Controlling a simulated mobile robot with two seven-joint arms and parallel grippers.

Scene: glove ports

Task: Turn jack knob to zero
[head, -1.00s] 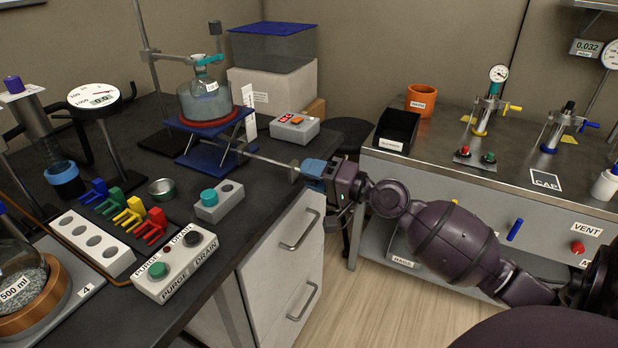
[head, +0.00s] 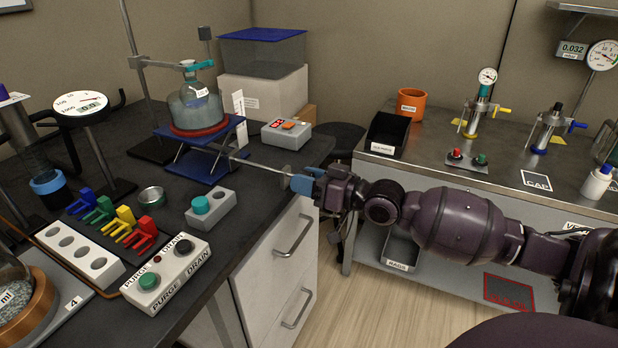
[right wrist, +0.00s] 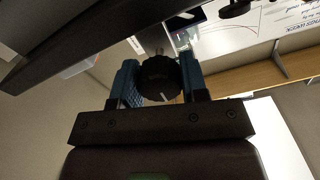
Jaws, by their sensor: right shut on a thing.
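The blue lab jack (head: 196,166) stands on the dark bench, with a round flask (head: 194,106) on a red ring (head: 198,130) on its top plate. A thin rod (head: 262,166) runs from the jack to the right, past the bench edge. My right gripper (head: 297,183) is at the rod's outer end. In the right wrist view, the black jack knob (right wrist: 160,80) with a white mark sits between the blue fingers of my right gripper (right wrist: 157,73), which are shut on it. A white upright scale (head: 239,118) stands beside the jack; its markings are too small to read. My left gripper is not in view.
A grey box (head: 286,134) with a red display and an orange switch stands right of the jack. The purge and drain box (head: 168,272) and coloured clips (head: 120,228) are nearer on the bench. A steel bench (head: 455,176) stands across a floor gap.

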